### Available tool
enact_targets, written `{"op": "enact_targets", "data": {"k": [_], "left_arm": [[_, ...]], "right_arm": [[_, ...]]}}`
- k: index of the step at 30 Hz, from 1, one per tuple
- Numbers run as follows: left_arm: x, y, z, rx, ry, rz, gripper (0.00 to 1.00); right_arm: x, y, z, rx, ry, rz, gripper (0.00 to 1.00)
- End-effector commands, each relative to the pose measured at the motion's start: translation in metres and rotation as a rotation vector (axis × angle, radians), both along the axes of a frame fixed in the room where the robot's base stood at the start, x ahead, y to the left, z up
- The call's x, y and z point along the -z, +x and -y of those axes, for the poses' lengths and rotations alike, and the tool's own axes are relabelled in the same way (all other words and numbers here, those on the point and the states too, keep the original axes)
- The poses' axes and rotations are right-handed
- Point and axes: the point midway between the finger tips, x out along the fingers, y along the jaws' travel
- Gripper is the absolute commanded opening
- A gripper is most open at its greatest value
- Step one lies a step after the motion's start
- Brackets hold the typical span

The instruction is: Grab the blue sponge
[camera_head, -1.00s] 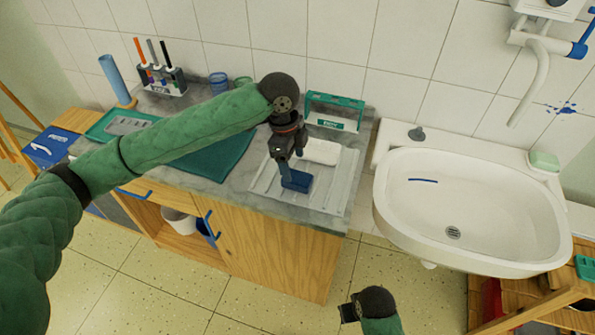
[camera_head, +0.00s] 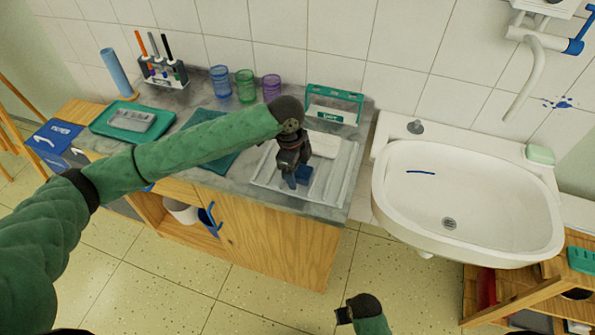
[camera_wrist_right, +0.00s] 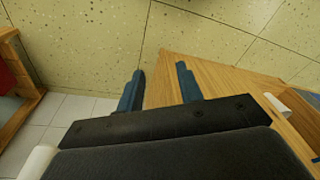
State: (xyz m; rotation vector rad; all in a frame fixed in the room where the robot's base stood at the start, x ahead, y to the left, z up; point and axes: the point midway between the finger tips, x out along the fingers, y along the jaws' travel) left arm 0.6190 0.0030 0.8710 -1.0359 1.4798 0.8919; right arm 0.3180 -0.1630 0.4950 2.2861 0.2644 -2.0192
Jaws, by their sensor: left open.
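The blue sponge (camera_head: 305,174) lies on the white ribbed drainboard (camera_head: 338,185) on the counter, close to a white block (camera_head: 324,144). My left gripper (camera_head: 289,181) is open and points down right beside the sponge, on its left in the head view. It hides part of the sponge's left side, and I cannot tell whether a finger touches it. My right gripper (camera_head: 341,316) is low over the floor in front of the cabinet. In the right wrist view its two blue fingers stand apart with nothing between them (camera_wrist_right: 158,88).
A green-framed holder (camera_head: 334,104) stands behind the drainboard. Blue (camera_head: 220,81), green (camera_head: 246,86) and purple (camera_head: 271,88) cups stand along the wall. A white sink (camera_head: 465,205) is on the right. A teal tray (camera_head: 104,130) is on the left.

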Motion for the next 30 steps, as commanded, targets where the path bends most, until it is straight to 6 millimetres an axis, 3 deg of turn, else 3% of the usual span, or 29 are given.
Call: {"op": "enact_targets", "data": {"k": [3,9,11,23,30], "left_arm": [[0.0,0.0,0.0,0.0,0.0,0.0,0.71],[0.0,0.0,0.0,0.0,0.0,0.0,0.32],[0.0,0.0,0.0,0.0,0.0,0.0,0.24],[-0.007,0.0,0.001,0.001,-0.001,0.002,0.23],[-0.038,0.001,0.001,0.002,-0.001,0.003,0.23]], "right_arm": [[0.0,0.0,0.0,0.0,0.0,0.0,0.36],[0.0,-0.001,0.0,0.0,0.001,-0.001,0.36],[0.0,-0.001,-0.001,0.0,0.001,-0.001,0.36],[0.0,-0.003,-0.001,-0.001,-0.001,-0.01,0.36],[-0.055,0.007,-0.004,-0.001,0.009,0.007,0.36]]}}
